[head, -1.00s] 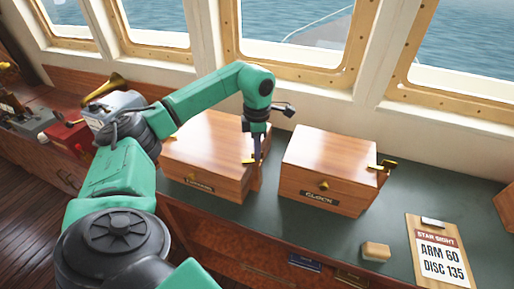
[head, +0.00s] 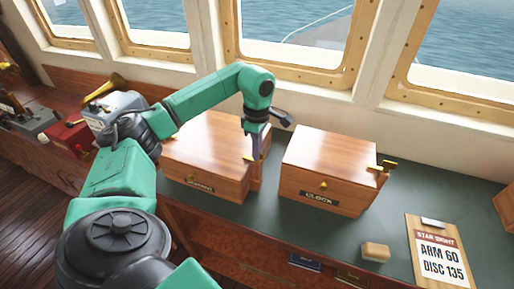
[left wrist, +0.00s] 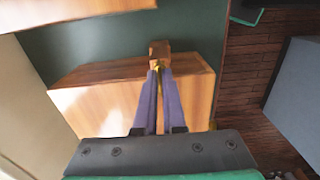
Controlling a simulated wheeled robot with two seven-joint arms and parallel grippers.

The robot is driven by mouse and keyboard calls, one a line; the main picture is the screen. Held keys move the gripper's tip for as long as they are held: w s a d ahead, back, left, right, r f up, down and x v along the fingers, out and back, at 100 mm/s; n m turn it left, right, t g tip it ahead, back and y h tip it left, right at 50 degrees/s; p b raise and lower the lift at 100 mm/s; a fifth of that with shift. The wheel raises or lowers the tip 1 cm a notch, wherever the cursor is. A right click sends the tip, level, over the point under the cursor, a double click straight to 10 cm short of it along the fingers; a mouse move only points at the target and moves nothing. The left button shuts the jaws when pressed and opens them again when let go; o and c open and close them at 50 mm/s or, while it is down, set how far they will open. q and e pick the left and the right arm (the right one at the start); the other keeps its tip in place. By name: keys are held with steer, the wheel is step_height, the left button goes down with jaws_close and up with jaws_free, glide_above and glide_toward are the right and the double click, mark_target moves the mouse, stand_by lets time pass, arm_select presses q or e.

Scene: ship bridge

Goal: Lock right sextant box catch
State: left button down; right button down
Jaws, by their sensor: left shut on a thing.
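The sextant box (head: 208,148) is the left wooden box on the green counter, its front label too small to read clearly. Its right catch (head: 247,158) is a small brass piece on the box's right side, partly hidden by my fingers. My left gripper (head: 252,156) reaches down beside that side with its fingers shut on the catch. In the left wrist view, the purple fingertips (left wrist: 158,70) are closed together on brass (left wrist: 156,64), in front of a small wooden block (left wrist: 159,49) on the box side. The box top (left wrist: 105,100) lies under the fingers. My right gripper is not in view.
A second wooden box labelled CLOCK (head: 328,168) stands close on the right, with a brass catch (head: 387,165) on its right side. A small wooden block (head: 375,252) and a clipboard (head: 438,250) lie farther right. Windows rise behind the counter (head: 275,228).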

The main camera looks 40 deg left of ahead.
arm_select(q)
steer(key=c, duration=1)
jaws_free()
step_height(320, 180, up, 8)
steer(key=shift+w+r+b, duration=0.1)
steer(key=shift+r+b, duration=0.1)
steer(key=shift+b, duration=0.25)
step_height(320, 180, up, 6)
steer(key=p, duration=0.3)
steer(key=shift+r, duration=0.15)
